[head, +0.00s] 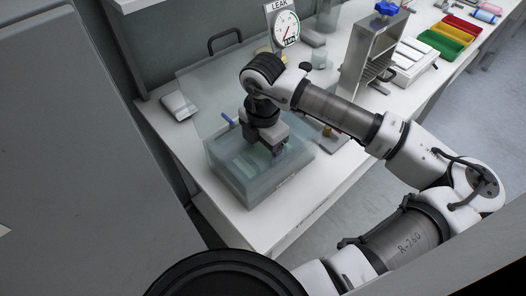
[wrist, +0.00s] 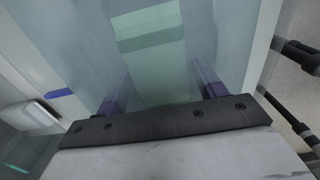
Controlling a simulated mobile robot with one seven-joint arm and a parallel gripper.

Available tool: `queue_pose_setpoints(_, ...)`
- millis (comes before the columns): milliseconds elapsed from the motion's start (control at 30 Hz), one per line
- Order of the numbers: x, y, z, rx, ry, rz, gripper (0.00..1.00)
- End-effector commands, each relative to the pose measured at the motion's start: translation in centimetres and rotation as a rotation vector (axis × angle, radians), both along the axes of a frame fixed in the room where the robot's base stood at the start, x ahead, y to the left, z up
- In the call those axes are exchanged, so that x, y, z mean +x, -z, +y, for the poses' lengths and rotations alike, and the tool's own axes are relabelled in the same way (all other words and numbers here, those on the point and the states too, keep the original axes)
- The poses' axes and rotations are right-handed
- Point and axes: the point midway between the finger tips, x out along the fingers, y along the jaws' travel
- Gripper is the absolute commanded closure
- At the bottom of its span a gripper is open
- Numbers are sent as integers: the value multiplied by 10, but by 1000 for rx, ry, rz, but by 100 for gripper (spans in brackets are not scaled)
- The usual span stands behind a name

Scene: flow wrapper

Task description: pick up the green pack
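The green pack (wrist: 150,50) is a pale green flat pack with a darker band across it, lying in a clear-walled tank (head: 239,178) on the white bench. In the head view the green pack (head: 247,162) shows only partly, blurred by the tank wall and covered by my gripper. My gripper (head: 265,153) points down into the tank. In the wrist view my gripper (wrist: 160,92) is open, with a purple-tipped finger on each side of the pack's near end. I cannot tell whether either finger touches the pack or how deep they are.
A clear lid with a black handle (head: 225,39) stands raised behind the tank. A round gauge marked LEAK (head: 286,28) stands behind. A metal frame (head: 371,50) and coloured bins (head: 443,38) are to the right. A white box (head: 179,105) lies left.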

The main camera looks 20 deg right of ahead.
Motion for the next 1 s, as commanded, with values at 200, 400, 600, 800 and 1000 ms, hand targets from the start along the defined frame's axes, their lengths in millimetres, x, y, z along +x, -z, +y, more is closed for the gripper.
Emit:
queue_pose_setpoints(200, 0, 0, 0, 0, 0, 0, 59)
queue_pose_setpoints(400, 0, -1, 0, 0, 0, 0, 67)
queue_pose_setpoints(600, 1, -13, -1, -3, 1, -1, 67)
queue_pose_setpoints(800, 1, -52, -1, -5, 0, -3, 67)
queue_pose_setpoints(1000, 1, -88, 0, -3, 1, -1, 67)
